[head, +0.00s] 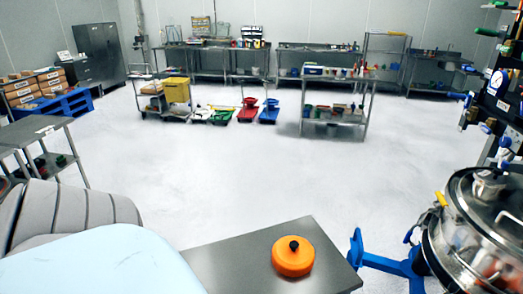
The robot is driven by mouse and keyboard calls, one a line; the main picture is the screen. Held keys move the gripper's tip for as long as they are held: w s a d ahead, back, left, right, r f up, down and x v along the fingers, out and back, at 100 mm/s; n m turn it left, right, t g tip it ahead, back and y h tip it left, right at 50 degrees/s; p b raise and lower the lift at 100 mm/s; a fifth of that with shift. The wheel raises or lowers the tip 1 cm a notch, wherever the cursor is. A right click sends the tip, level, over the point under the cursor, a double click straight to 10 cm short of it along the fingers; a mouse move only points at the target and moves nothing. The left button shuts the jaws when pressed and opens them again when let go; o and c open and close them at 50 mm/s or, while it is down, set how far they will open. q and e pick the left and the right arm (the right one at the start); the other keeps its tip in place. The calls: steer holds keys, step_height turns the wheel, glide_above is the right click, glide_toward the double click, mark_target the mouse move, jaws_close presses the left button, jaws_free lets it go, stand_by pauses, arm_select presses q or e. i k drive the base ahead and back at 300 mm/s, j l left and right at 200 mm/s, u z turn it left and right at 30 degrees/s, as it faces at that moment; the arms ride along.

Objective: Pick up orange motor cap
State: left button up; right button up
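The orange motor cap (293,262) is a round, shallow piece with a black knob on top. It sits upright on a bare grey metal table (222,265) at the bottom centre of the head view, toward the table's right part. Nothing touches it from above. Neither of my grippers shows in this view, so I cannot see whether they are open or shut.
A steel vessel (485,235) with a lid stands at the right, with a blue support (395,264) beside the table. A pale blue surface (110,267) fills the lower left. The floor (220,185) beyond is mostly clear; carts and benches stand at the back.

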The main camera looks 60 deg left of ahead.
mark_target(293, 256)
steer(key=u, duration=1.5)
